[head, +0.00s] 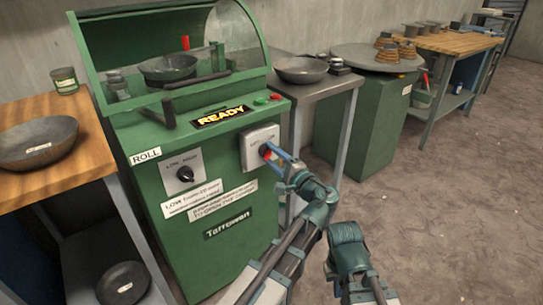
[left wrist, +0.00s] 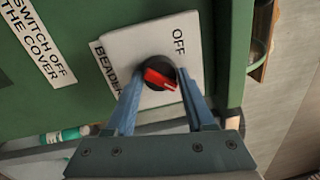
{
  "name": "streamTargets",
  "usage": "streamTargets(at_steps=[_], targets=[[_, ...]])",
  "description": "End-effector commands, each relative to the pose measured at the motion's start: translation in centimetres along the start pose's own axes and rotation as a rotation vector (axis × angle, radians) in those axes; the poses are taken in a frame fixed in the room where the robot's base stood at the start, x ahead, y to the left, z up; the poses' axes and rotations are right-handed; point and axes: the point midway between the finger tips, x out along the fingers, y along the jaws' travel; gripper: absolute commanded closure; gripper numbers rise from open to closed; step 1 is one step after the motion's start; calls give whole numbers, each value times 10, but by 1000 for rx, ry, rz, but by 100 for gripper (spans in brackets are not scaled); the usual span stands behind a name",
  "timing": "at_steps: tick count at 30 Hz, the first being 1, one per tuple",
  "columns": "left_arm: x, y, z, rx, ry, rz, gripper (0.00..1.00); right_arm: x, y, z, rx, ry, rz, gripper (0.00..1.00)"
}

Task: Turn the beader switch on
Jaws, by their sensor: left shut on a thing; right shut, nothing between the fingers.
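The beader switch (head: 267,152) is a round black knob with a red pointer on a pale box on the front of the green machine (head: 237,240). The left wrist view shows the knob (left wrist: 152,72) close up, with OFF and part of BEADER lettered around it. The red bar lies slanted; which mark it points to is unclear. My left gripper (head: 272,155) is shut on the knob, with one blue finger on each side, as the left wrist view (left wrist: 157,82) also shows. My right gripper (head: 346,234) is shut and empty, low and away from the machine; its fingertips are hard to make out.
A LOW/HIGH knob (head: 185,174) sits left of the switch, below a READY display (head: 221,117). A clear cover (head: 170,45) stands over a bowl (head: 168,68). A wooden table (head: 85,150) is left, a metal table (head: 318,90) right. Floor to the right is clear.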

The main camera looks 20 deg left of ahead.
Motion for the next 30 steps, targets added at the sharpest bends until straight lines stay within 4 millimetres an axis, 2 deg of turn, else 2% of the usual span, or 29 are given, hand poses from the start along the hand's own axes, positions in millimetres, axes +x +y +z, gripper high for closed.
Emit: streamTargets(at_steps=[7,22,23,27,30], targets=[[0,1,0,58,7,2,100,1,0,0,0,0,0,100],[-1,2,0,71,7,3,100,1,0,0,0,0,0,100],[-1,2,0,71,7,3,40,1,0,0,0,0,0,100],[0,1,0,70,7,2,17,1,0,0,0,0,0,100],[0,1,0,70,6,1,17,0,0,0,0,0,0,100]])
